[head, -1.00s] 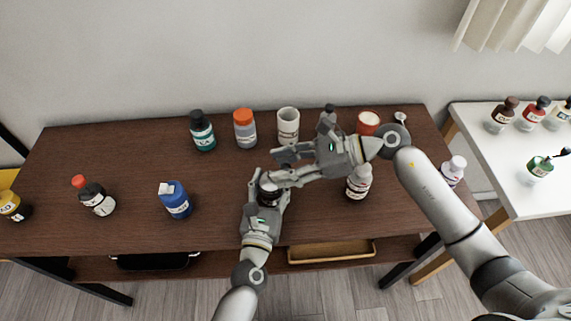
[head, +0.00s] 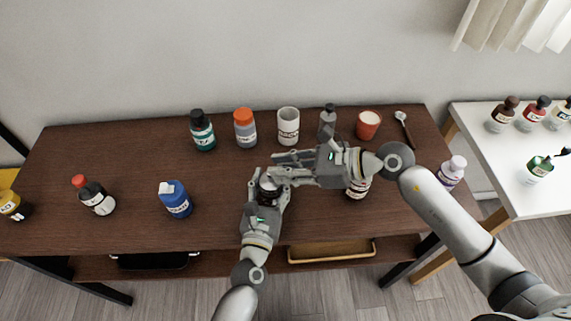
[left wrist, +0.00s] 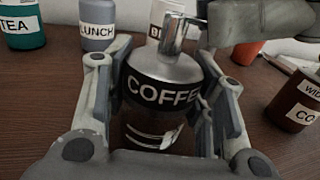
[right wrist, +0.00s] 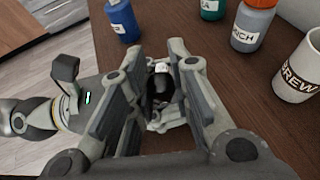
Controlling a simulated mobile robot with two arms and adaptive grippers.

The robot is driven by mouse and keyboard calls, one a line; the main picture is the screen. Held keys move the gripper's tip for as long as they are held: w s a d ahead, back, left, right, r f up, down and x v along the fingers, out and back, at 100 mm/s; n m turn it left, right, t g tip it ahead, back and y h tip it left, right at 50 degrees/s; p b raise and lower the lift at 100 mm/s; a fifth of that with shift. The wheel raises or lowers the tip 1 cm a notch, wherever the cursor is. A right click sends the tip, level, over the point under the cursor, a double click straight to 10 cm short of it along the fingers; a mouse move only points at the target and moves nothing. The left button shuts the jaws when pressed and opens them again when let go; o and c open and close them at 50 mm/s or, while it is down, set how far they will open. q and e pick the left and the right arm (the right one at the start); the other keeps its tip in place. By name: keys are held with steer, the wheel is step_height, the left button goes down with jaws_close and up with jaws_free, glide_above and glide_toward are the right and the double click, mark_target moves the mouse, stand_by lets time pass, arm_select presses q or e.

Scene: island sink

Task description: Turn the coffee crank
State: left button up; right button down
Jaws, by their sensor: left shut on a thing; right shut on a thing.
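The coffee grinder (left wrist: 160,92) has a dark band lettered COFFE, a silver domed top and a clear lower part. It stands upright between the fingers of my left gripper (head: 268,184), which is shut on its body. A metal crank part (left wrist: 172,36) rises from its top. My right gripper (head: 276,170) reaches across from the right above the grinder and is shut at the crank. In the right wrist view a small pale piece (right wrist: 161,67) shows between its fingertips; the exact contact is hard to see. In the head view the grippers mostly hide the grinder.
A green bottle (head: 202,132), an orange-capped jar (head: 245,128), a white BREW mug (head: 288,126), a grey bottle (head: 327,120) and a red cup (head: 368,125) stand behind. A blue bottle (head: 175,199) stands left. A brown jar (head: 357,188) sits close under my right arm.

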steer(key=shift+s+a+m+t+h, duration=0.1)
steer(key=shift+s+m+t+h, duration=0.25)
steer(key=shift+m+t, duration=0.45)
steer(key=shift+s+a+m+t+h, duration=0.1)
steer(key=shift+s+m+t+h, duration=0.1)
steer(key=shift+m+t+h, duration=0.45)
steer(key=c, duration=1.3)
jaws_free()
steer(key=shift+t+y, duration=0.25)
steer(key=shift+y, duration=0.05)
steer(key=v, duration=1.2)
steer(key=shift+w, duration=0.1)
